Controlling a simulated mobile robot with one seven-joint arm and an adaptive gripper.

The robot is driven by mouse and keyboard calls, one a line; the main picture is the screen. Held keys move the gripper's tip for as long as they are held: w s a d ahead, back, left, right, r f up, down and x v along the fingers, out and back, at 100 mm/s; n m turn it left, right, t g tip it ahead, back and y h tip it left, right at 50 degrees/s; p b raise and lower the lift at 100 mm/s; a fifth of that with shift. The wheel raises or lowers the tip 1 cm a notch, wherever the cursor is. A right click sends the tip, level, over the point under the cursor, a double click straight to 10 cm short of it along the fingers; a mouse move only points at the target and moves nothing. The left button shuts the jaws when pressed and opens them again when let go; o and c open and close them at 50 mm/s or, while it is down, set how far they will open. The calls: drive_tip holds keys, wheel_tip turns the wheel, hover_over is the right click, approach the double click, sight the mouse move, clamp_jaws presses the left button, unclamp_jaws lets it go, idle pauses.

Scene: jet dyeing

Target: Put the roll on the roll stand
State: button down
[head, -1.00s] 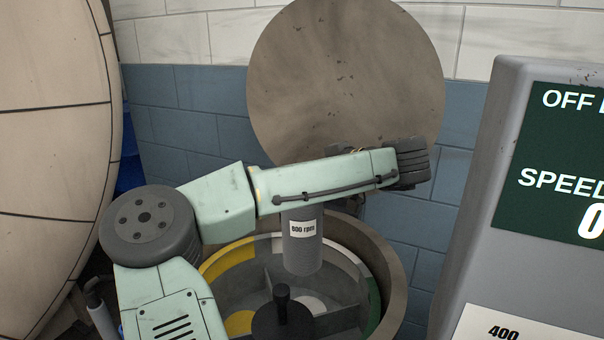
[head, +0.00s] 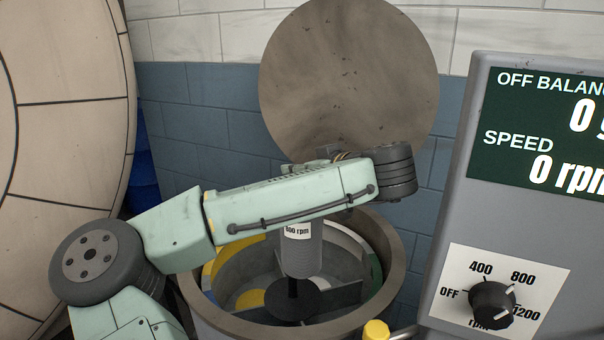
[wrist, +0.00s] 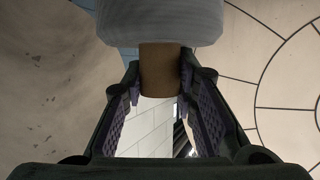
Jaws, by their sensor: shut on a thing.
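The roll (head: 303,258) is a grey cylinder with a white rpm label. In the head view it hangs upright below my forearm, over the open drum, and its upper end is hidden behind the arm. In the wrist view, which is upside down, the pale roll (wrist: 160,20) has a brown core (wrist: 160,70) sticking out. My gripper (wrist: 160,88) is shut on that core, with a purple pad on each side. In the head view my fingers are hidden behind the arm. I cannot make out a roll stand in either view.
A control panel (head: 460,190) is at right; a large pale round vessel (head: 75,120) is at left.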

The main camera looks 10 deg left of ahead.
drive_tip(key=s+r+m+t+h, duration=0.1)
drive_tip(key=s+r+m+h, duration=0.2)
drive_tip(key=s+m+h, duration=0.2)
drive_tip(key=s+d+r+m+t+h, duration=0.1)
drive_tip(key=s+r+m+h, duration=0.2)
drive_tip(key=m+h, duration=0.9)
drive_tip(key=s+h, duration=0.1)
drive_tip(key=s, duration=0.1)
drive_tip(key=shift+s+r, duration=0.15)
drive_tip(key=shift+s, duration=0.2)
drive_tip(key=shift+d, duration=0.1)
